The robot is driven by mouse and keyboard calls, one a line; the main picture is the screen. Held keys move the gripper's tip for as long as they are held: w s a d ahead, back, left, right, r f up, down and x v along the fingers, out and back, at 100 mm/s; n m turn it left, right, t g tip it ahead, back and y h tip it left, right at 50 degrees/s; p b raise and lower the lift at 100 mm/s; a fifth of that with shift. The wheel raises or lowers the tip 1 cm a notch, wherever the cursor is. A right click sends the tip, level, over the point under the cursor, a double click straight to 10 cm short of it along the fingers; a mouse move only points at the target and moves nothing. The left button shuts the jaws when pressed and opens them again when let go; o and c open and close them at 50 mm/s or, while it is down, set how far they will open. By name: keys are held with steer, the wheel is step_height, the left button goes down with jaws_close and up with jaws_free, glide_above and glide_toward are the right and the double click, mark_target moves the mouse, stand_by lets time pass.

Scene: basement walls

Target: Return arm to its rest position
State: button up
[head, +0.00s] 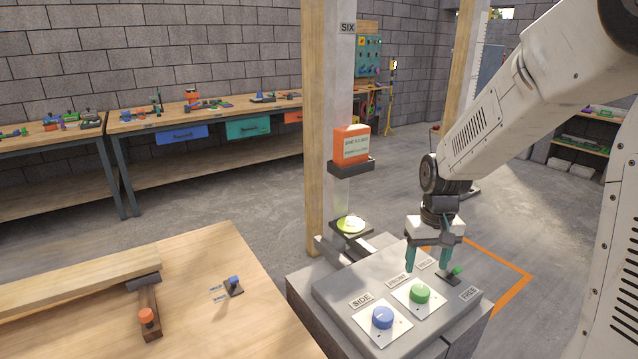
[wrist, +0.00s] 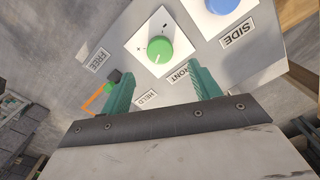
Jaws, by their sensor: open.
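My gripper (head: 429,260) hangs from my white arm above the grey control box (head: 335,292), pointing down. Its two teal fingers are apart with nothing between them. They also show in the wrist view (wrist: 160,85), with the green knob (wrist: 160,49) beyond the fingertips. In the head view the green knob (head: 420,294) sits on a white plate just below and in front of the fingers. The blue knob (head: 383,317) sits to its left, near the SIDE label. A small green-tipped lever (head: 456,270) stands right of the fingers, between the HELD and FREE labels.
A wooden post marked SIX (head: 347,27) stands behind the box, with an orange block (head: 351,145) on a bracket and a lit yellow-green disc (head: 351,224) below. A wooden table (head: 200,260) is at left. Workbenches line the back wall. Open floor lies between.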

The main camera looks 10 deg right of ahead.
steer(key=s+a+r, duration=0.2)
steer(key=s+r, duration=0.2)
steer(key=s, duration=0.4)
steer(key=s+a+r+t, duration=0.1)
steer(key=s+a+r, duration=0.2)
steer(key=s+r, duration=0.2)
steer(key=s+a+r+n, duration=0.1)
steer(key=s+r, duration=0.4)
steer(key=s, duration=0.6)
steer(key=shift+a, duration=0.8)
steer(key=shift+r, duration=0.1)
stand_by(0.8)
